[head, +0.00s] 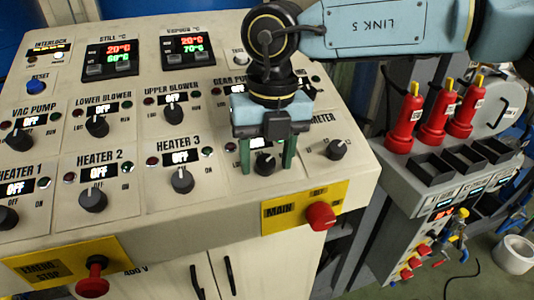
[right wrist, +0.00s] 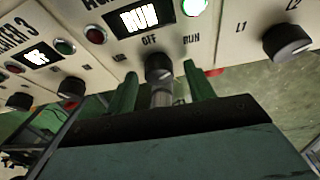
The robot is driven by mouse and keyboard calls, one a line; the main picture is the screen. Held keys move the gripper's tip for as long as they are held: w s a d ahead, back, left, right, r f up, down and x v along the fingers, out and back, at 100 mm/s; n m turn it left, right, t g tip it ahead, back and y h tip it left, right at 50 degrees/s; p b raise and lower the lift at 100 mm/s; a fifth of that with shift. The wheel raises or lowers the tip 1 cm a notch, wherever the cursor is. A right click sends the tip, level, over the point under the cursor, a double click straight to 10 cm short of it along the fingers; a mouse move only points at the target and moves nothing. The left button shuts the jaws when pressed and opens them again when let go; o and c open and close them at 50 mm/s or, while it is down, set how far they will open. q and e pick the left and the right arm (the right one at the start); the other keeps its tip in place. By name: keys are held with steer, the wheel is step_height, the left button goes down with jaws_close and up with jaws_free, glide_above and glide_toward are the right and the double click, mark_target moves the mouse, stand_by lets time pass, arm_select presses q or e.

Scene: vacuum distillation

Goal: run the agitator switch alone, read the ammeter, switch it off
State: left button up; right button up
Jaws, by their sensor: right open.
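The agitator knob (head: 265,165) is black and sits on the sloped control panel (head: 135,215). It also shows in the right wrist view (right wrist: 158,68), between my fingers, below the OFF and RUN marks. Its display (right wrist: 138,20) reads RUN and the green lamp (right wrist: 193,7) beside it is lit. My right gripper (head: 268,165) is open, its green fingers on either side of the knob with gaps visible. The ammeter selector knob (head: 338,150) is to the right; L1 and L2 marks show in the wrist view. No ammeter reading is visible. My left gripper is out of view.
Heater 3 (head: 182,180), Heater 2 (head: 92,198), the vacuum pump (head: 22,138) and the blowers show OFF. The red main switch (head: 321,215) and emergency stop (head: 92,285) are on the panel's front edge.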

steer(key=c, duration=1)
steer(key=shift+o, duration=0.2)
steer(key=shift+n, duration=0.3)
steer(key=n+h+b, duration=0.1)
steer(key=n, duration=0.1)
steer(key=n+b, duration=0.1)
steer(key=n, duration=0.1)
steer(key=shift+a+n+t+h, duration=0.1)
steer(key=shift+n+t+h, duration=0.3)
steer(key=n+b, duration=0.1)
steer(key=n, duration=0.1)
steer(key=n+t+h+b, duration=0.1)
steer(key=n, duration=0.2)
steer(key=shift+s+a+n+t, duration=0.1)
steer(key=shift+s+n+t, duration=0.05)
steer(key=shift+n+t, duration=0.15)
steer(key=o, duration=1)
steer(key=shift+c, duration=0.2)
